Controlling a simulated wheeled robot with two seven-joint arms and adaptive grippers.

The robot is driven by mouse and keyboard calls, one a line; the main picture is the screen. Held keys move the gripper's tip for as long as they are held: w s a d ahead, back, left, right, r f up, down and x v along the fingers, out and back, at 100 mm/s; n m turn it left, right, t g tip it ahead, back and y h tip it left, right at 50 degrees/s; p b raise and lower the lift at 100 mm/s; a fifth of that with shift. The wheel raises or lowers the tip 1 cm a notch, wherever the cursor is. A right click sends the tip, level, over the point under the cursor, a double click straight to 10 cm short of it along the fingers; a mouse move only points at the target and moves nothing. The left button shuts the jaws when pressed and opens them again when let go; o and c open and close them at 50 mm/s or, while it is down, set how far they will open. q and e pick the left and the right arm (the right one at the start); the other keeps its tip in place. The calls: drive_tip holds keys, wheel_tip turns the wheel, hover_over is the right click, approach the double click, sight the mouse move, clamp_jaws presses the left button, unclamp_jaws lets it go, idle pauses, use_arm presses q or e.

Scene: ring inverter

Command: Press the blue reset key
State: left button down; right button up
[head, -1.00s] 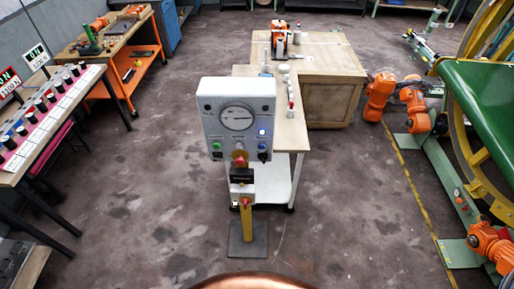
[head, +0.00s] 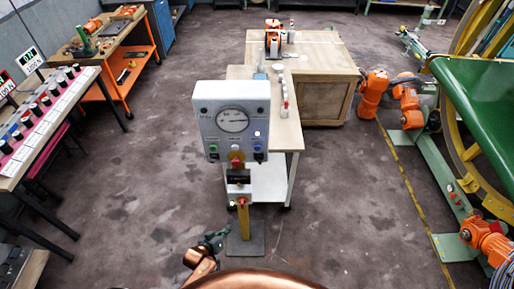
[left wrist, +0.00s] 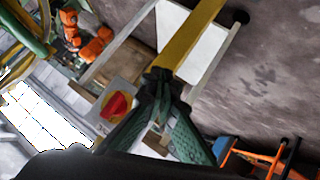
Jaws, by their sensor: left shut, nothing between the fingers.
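A grey-white control box (head: 210,105) with a round dial (head: 233,120) stands on a yellow post. My left gripper (head: 217,238) is low in the head view, left of the post's foot and well below the blue key. In the left wrist view its dark green fingers (left wrist: 160,76) are shut and empty, their tips overlapping the yellow post (left wrist: 195,38) in the picture. The blue key cannot be made out there. My right gripper is out of view.
A red switch (left wrist: 116,103) on a small plate is beside the fingers in the left wrist view. A wooden-topped table (head: 289,132) stands behind the post. A bench of knobs (head: 65,105) is at left, green-and-yellow machinery (head: 480,90) at right. Floor beside the post is clear.

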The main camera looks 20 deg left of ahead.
sight(257, 148)
use_arm(q)
drive_tip(key=w+d+r+t+h, duration=0.2)
drive_tip(key=w+d+r, duration=0.1)
drive_tip(key=r, duration=0.8)
drive_tip(key=w+d+r+t+h, duration=0.1)
drive_tip(key=w+d+r, duration=0.25)
drive_tip(key=r, duration=0.75)
drive_tip(key=d+r+t+h, duration=0.1)
drive_tip(key=d+r+h, duration=0.1)
drive_tip(key=r, duration=0.8)
drive_tip(key=s+d+r+t+h+p, duration=0.1)
drive_tip(key=d+r, duration=0.3)
drive_tip(key=r, duration=0.6)
drive_tip(key=shift+s+r+n+h+p, duration=0.3)
drive_tip(key=shift+r+n+h, duration=0.1)
drive_tip(key=shift+h, duration=0.1)
drive_tip(key=w+a+b, duration=0.2)
drive_tip(key=w, duration=0.6)
drive_tip(key=shift+w+a+b, duration=0.15)
drive_tip(key=shift+w+b, duration=0.1)
drive_tip(key=shift+b, duration=0.1)
